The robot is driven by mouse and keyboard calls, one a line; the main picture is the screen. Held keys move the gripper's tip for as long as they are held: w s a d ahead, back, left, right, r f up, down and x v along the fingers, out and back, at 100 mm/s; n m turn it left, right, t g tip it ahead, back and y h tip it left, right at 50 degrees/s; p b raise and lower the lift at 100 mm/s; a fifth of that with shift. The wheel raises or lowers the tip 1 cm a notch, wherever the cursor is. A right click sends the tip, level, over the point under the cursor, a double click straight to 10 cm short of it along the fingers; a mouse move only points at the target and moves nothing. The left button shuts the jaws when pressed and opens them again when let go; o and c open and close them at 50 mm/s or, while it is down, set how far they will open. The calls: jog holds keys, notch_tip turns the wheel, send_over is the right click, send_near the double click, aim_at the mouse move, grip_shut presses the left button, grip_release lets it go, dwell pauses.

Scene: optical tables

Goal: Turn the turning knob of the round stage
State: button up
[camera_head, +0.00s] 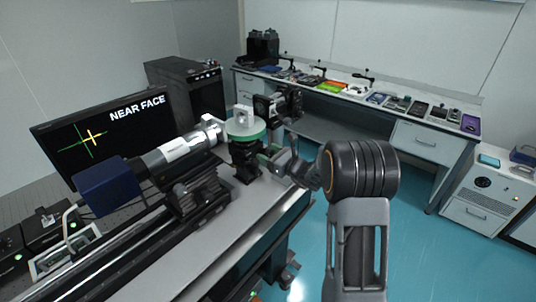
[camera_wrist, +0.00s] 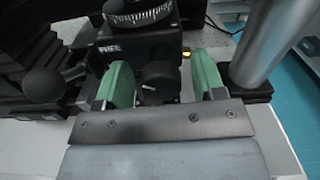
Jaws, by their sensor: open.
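The round stage (camera_head: 245,130) has a pale top with a green rim and stands on a black mount at the table's edge. A small light block (camera_head: 243,113) sits on it. In the wrist view the graduated dial of the stage (camera_wrist: 138,14) shows at the top. Below it is the black turning knob (camera_wrist: 155,88) with a pale mark. My gripper (camera_wrist: 162,78) is open, with one green finger on each side of the knob and a visible gap to each. In the head view my gripper (camera_head: 270,157) reaches the stage's mount from the right, and the knob is hidden.
A silver and blue tube instrument (camera_head: 175,150) lies left of the stage on a black rail. A monitor (camera_head: 105,135) reads "NEAR FACE". In the wrist view a metal post (camera_wrist: 272,45) stands close to the right finger and a black ball handle (camera_wrist: 42,85) is at left.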

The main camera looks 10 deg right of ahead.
jog(key=c, duration=0.9)
jog(key=n+b, duration=0.1)
jog(key=b, duration=0.1)
jog(key=shift+f+b, duration=0.4)
jog(key=shift+n+b, duration=0.3)
jog(key=shift+b, duration=0.4)
jog(key=shift+r+n+b, duration=0.35)
jog(key=shift+n+b, duration=0.25)
jog(key=shift+b, duration=0.2)
jog(key=o, duration=0.9)
jog(key=b+v, duration=0.1)
jog(key=v, duration=1.3)
jog(key=shift+b, duration=0.4)
